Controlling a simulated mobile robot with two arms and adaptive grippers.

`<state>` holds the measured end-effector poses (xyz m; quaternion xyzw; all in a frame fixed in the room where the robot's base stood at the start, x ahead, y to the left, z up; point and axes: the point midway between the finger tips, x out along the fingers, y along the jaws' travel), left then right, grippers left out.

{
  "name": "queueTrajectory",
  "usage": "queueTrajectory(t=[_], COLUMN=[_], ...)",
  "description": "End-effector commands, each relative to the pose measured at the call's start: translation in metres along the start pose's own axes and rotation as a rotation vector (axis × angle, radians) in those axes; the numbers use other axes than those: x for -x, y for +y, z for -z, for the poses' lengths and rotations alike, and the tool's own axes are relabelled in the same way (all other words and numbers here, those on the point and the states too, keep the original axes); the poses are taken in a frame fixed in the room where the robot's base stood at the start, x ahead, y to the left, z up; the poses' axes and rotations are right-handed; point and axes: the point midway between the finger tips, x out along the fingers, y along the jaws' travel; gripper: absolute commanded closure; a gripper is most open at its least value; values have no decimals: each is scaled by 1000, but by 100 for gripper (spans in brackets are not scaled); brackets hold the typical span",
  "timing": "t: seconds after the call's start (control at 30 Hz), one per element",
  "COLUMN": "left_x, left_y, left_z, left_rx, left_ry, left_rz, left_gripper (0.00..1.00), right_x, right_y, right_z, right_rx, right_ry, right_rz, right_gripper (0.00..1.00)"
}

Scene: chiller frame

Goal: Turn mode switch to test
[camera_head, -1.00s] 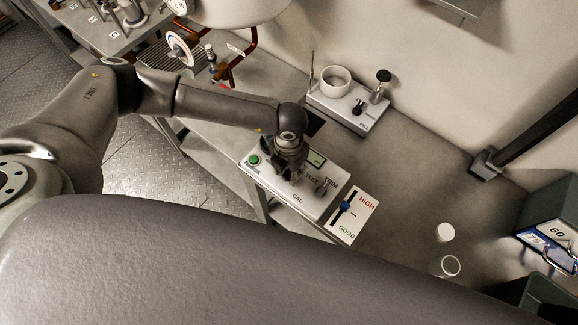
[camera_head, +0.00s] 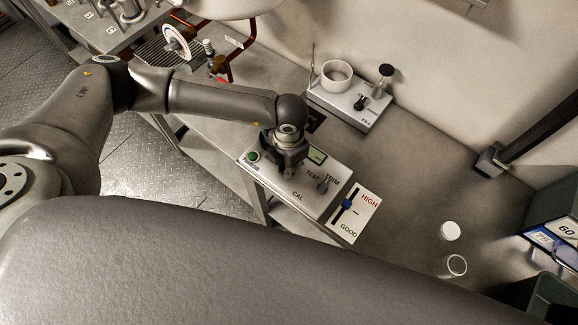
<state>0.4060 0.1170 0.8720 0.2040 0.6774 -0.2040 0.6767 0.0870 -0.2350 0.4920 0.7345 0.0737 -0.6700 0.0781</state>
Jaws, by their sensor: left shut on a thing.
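The white instrument box (camera_head: 318,205) stands on the bench, with a green button (camera_head: 253,156), a small display (camera_head: 317,155) and the printed words CAL, TEST and TRIM. My left gripper (camera_head: 288,171) points down onto the box, left of the word TEST. It is shut on the mode switch, which the fingers and wrist hide, so I cannot tell where its pointer stands. A small trim knob (camera_head: 322,187) shows just right of the gripper. My right gripper is not in view.
A HIGH/GOOD slider card (camera_head: 361,220) with a blue slider adjoins the box. Behind stands another white device (camera_head: 345,107) with a cup (camera_head: 336,75) and black knobs. A white lid (camera_head: 449,231) and a glass jar (camera_head: 452,266) stand at right. Bare bench lies between.

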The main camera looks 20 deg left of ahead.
Motion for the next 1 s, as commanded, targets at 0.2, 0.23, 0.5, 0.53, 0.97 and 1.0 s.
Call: queueTrajectory(t=[0.2,0.23,0.5,0.53,0.97,1.0], left_x=[-6,-6,-6,-6,-2,-1], left_y=[1,1,1,1,1,1], left_z=[-1,-1,-2,-2,-1,-1], left_rx=[-204,-233,-481,-505,-756,-769], left_ry=[-4,-5,-5,-5,-3,-3], left_rz=[-3,-2,-4,-4,-4,-4], left_gripper=[100,100,100,100,100,100], right_x=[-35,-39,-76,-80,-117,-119], right_y=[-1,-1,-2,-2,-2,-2], right_z=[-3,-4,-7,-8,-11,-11], right_rx=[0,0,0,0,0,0], right_ry=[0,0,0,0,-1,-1], right_rz=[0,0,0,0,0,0], right_gripper=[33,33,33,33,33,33])
